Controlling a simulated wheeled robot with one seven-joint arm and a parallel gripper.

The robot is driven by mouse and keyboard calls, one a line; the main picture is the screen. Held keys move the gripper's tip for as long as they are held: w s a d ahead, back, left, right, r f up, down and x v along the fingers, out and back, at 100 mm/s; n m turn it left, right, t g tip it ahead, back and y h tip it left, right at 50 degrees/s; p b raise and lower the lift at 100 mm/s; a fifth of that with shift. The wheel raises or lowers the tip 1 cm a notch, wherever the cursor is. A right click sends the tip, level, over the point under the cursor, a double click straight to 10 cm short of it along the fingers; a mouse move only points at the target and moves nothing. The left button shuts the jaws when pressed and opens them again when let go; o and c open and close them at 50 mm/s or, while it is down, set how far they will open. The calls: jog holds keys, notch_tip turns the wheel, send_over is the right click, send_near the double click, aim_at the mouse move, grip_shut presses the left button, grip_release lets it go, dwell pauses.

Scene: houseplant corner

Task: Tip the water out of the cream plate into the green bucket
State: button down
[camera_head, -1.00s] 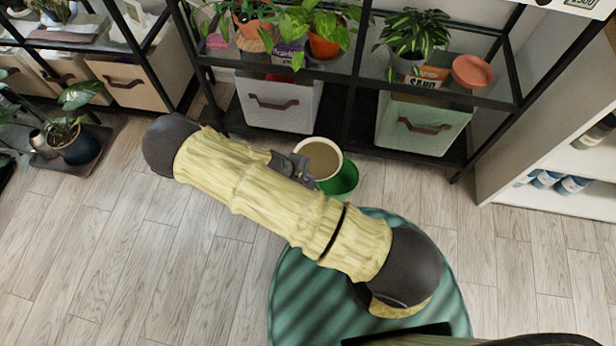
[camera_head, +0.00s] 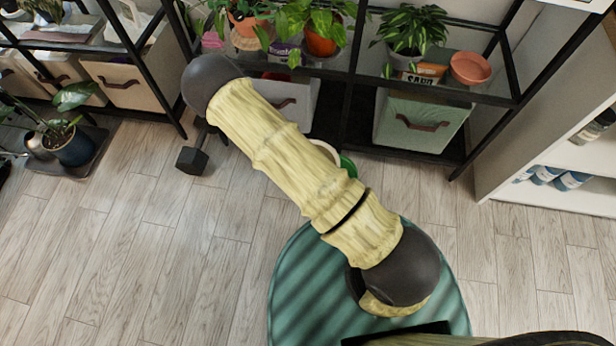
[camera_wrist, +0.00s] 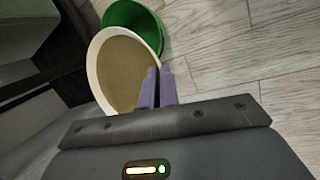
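The cream plate (camera_wrist: 97,62) has a pale rim and a brownish inside in the wrist view. I cannot tell water from plate surface there. My gripper (camera_wrist: 157,86) has its fingers close together on the plate's rim. The green bucket (camera_wrist: 155,32) is just beyond the plate, which overlaps part of its mouth in this view. In the head view my arm covers most of both: only a sliver of the plate (camera_head: 327,151) and a bit of the bucket (camera_head: 348,167) show, and the gripper is hidden.
A black shelf with plants stands behind, with a white bin (camera_head: 297,101) and a pale green bin (camera_head: 420,122) on its lower level.

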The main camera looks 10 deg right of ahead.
jog(key=shift+w+d+r+y+p, duration=0.1)
jog(key=shift+d+r+y+p, duration=0.25)
jog(key=shift+r+y, duration=0.4)
jog(key=shift+w+d+r+g+y+p, duration=0.2)
jog(key=shift+d+r+y+p, duration=0.6)
jog(key=shift+r+y+p, duration=0.5)
jog(key=shift+w+d+r+g+y+p, duration=0.15)
jog(key=shift+d+r+y+p, duration=0.7)
jog(key=shift+p, duration=0.85)
jog(key=shift+w+d+r+m+g+y+p, duration=0.1)
jog(key=shift+d+r+y+p, duration=0.15)
jog(key=shift+d+y+p, duration=0.35)
jog(key=shift+w+d+r+m+g+y+p, duration=0.15)
jog(key=shift+d+r+y+p, duration=0.1)
jog(key=shift+d+y+p, duration=0.4)
jog(key=shift+s+d+r+m+g+y+p, duration=0.1)
jog(key=shift+d+r+y+p, duration=0.15)
jog(key=shift+d+y+p, duration=0.35)
jog(key=shift+a, duration=0.15)
jog(key=shift+w+r, duration=0.1)
